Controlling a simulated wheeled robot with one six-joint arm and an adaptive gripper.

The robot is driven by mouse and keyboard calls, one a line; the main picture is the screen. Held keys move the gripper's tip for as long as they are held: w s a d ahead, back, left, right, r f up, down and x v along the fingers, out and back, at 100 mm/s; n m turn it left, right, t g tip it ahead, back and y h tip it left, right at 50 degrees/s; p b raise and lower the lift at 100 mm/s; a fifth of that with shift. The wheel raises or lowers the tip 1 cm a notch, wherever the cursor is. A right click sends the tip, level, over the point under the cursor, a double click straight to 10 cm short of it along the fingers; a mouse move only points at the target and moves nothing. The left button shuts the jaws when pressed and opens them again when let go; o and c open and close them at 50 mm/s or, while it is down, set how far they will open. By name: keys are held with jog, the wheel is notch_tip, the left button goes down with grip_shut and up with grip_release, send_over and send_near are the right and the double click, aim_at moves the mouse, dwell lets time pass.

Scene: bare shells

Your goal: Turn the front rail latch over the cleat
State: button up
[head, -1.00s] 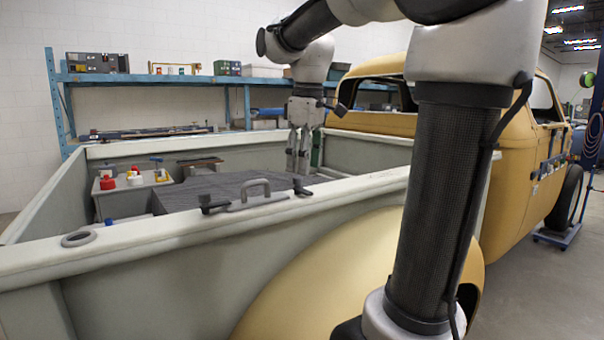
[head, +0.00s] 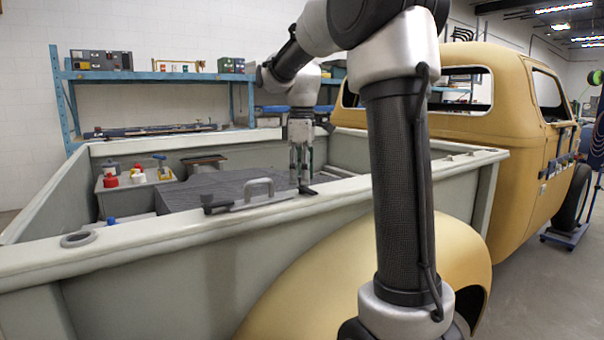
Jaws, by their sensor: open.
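A dark latch (head: 214,203) with a knob sits at the plate's left end. Another dark latch (head: 308,190) shows at its right end, partly hidden by my fingers. My gripper (head: 300,182) points straight down at this right latch, with its fingers open and fingertips close to it. I cannot tell whether they touch it. I cannot make out the cleat clearly beside either latch.
A tray (head: 130,190) with red- and yellow-capped bottles stands in the bed, beside a dark ribbed cover (head: 205,189). The yellow cab (head: 520,130) rises at right. Small fittings (head: 470,154) sit on the rail toward the cab.

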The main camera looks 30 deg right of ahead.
grip_shut()
jog(key=shift+m, duration=0.4)
jog(key=m, duration=0.8)
jog(key=shift+m, duration=0.3)
jog(key=m, duration=0.9)
dwell(0.4)
